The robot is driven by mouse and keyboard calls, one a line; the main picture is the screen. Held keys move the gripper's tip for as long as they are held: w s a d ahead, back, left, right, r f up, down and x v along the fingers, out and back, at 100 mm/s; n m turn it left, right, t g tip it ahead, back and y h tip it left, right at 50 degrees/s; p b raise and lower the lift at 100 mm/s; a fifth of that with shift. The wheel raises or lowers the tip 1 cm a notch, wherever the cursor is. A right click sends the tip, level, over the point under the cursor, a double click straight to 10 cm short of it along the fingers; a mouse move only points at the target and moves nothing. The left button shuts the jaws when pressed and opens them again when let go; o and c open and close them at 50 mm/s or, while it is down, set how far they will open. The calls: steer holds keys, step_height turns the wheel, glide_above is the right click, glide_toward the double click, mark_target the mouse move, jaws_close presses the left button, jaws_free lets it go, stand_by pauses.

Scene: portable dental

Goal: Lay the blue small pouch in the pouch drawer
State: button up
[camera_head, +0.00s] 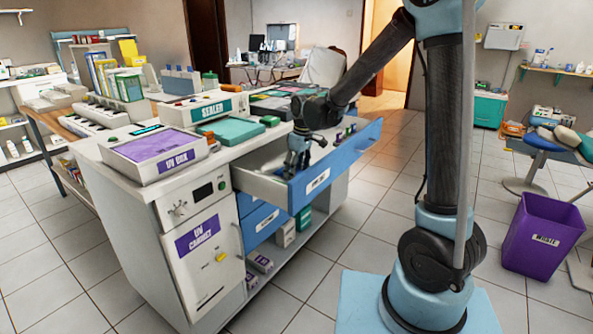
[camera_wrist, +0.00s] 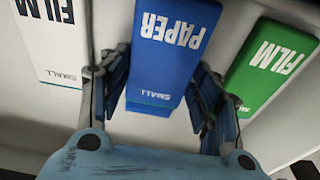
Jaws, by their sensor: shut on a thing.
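The blue small pouch (camera_wrist: 172,45), marked PAPER and SMALL, lies between the two fingers of my gripper (camera_wrist: 162,90) in the wrist view. The gripper is shut on its sides. In the head view my gripper (camera_head: 295,165) points down inside the open top drawer (camera_head: 258,183), near its front. The drawer has a blue front with a white label too small to read surely. The pouch cannot be made out in the head view. Whether it touches the drawer floor I cannot tell.
In the wrist view, a white FILM pouch (camera_wrist: 50,50) lies left of the blue one and a green FILM pouch (camera_wrist: 268,65) lies right. The counter holds a purple-topped box (camera_head: 160,150) and a sealer (camera_head: 203,107). A purple bin (camera_head: 543,236) stands at right.

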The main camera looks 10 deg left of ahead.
steer(key=o, duration=1.1)
steer(key=shift+o, duration=0.2)
step_height(320, 180, up, 12)
steer(key=d, duration=0.1)
steer(key=shift+s+d+f, duration=0.15)
steer(key=shift+s+d, duration=0.15)
steer(key=shift+d, duration=0.1)
